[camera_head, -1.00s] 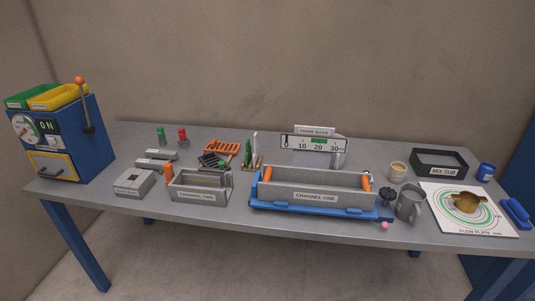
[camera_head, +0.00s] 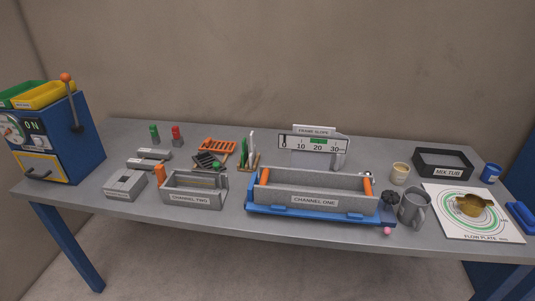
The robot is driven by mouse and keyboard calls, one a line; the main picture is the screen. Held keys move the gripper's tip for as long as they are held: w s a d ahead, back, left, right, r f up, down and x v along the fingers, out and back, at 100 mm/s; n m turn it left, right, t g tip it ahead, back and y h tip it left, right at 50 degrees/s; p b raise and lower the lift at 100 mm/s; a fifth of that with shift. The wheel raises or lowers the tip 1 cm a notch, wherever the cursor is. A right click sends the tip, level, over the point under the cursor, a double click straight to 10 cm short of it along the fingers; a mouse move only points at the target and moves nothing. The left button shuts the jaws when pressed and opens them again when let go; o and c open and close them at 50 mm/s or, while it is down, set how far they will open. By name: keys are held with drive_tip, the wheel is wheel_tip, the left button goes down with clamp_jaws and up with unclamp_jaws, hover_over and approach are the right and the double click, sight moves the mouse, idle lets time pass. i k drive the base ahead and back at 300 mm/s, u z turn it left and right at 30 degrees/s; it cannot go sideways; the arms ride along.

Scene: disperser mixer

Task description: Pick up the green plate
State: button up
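A thin green plate (camera_head: 244,147) stands upright in a small brown rack (camera_head: 255,167), left of the middle of the table. A white upright piece (camera_head: 252,142) stands close beside it on the right. The lower part of the green plate is hard to make out at this size. My gripper is not in view, and nothing is seen touching the plate.
An orange rack (camera_head: 218,146) and a dark rack (camera_head: 208,161) lie left of the plate. The grey CHANNEL TWO trough (camera_head: 192,197) is in front, left; the CHANNEL ONE trough (camera_head: 315,201) on its blue base is right. A slope gauge (camera_head: 314,145) stands behind.

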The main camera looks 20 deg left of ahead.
sight(245, 155)
drive_tip(key=z, duration=0.3)
drive_tip(key=i, duration=0.8)
drive_tip(key=z, duration=0.4)
drive_tip(key=k, duration=0.15)
drive_tip(key=u, duration=3.55)
